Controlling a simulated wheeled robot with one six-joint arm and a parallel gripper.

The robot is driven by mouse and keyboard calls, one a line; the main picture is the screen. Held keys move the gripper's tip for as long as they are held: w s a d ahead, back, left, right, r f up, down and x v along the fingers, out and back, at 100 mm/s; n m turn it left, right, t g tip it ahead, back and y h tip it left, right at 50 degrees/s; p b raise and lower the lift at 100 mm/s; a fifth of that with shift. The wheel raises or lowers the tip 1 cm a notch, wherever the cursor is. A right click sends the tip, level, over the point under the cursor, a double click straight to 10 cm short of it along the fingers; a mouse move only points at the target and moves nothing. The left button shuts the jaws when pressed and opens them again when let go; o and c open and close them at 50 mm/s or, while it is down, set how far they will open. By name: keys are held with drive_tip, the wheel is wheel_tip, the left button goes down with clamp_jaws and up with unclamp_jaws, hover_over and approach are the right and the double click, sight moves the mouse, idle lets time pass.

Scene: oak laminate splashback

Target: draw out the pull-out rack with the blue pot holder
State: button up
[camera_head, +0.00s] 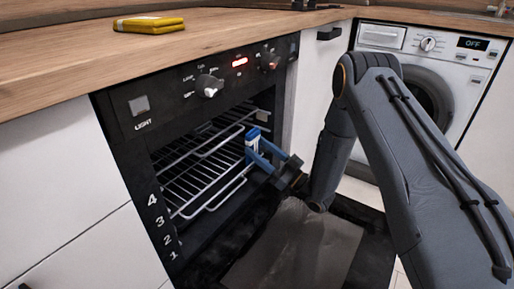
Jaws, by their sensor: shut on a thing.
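The oven (195,75) is open at the front, with wire racks inside it. The pull-out rack (192,178) shows as pale metal bars, its front edge near the opening. The blue pot holder (252,137) is a small upright blue piece at the right part of the rack front. My gripper (256,152) reaches in from the right and is shut on the blue pot holder. Whether a rack bar is pinched inside it is too small to tell. The back of the racks is hidden in the dark oven.
The oven door (295,245) hangs lowered below my gripper. A yellow folded cloth (149,24) lies on the wooden worktop (60,60). A washing machine (425,65) stands at the right behind my arm. White cabinets (60,170) flank the oven on the left.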

drive_tip(key=s+d+p, duration=0.5)
drive_tip(key=s+d, duration=0.3)
drive_tip(key=d, duration=0.5)
drive_tip(key=shift+d, duration=0.3)
idle(1.1)
drive_tip(key=shift+d, duration=0.1)
drive_tip(key=s+d+p, duration=0.2)
drive_tip(key=s+d, duration=0.2)
drive_tip(key=d, duration=0.3)
drive_tip(key=s+d+p, duration=0.3)
drive_tip(key=s+d, duration=0.2)
drive_tip(key=d, duration=0.3)
idle(1.5)
drive_tip(key=shift+w+a+r, duration=0.1)
drive_tip(key=shift+w+a, duration=0.05)
drive_tip(key=shift+a, duration=0.05)
idle(0.3)
drive_tip(key=shift+d+r+p, duration=0.1)
drive_tip(key=shift+r+p, duration=2)
drive_tip(key=shift+r, duration=0.4)
